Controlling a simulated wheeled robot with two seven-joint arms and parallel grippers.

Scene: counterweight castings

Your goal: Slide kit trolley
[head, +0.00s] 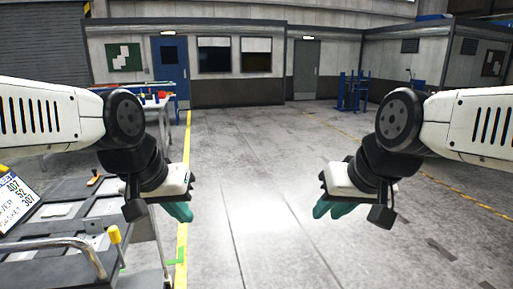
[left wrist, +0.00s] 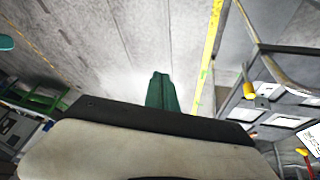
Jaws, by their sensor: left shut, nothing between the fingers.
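The kit trolley (head: 70,247) stands at the lower left of the head view, cut off by the frame edge. It has a dark grey top with lighter recessed panels, a bent metal handle bar (head: 50,243) and a yellow-handled item (head: 115,236). Its side also shows at the right of the left wrist view (left wrist: 262,48). My left gripper (head: 181,212) hangs above the floor, right of the trolley and apart from it. Its teal fingers (left wrist: 161,92) are together and empty. My right gripper (head: 333,209) hangs over open floor; its finger gap is not clear.
A sign board (head: 20,203) with numbers stands at the trolley's left. A workbench (head: 150,108) with small items is behind it. A yellow floor line (head: 183,235) runs beside the trolley. The middle floor is clear. Blue stands (head: 353,92) are far back.

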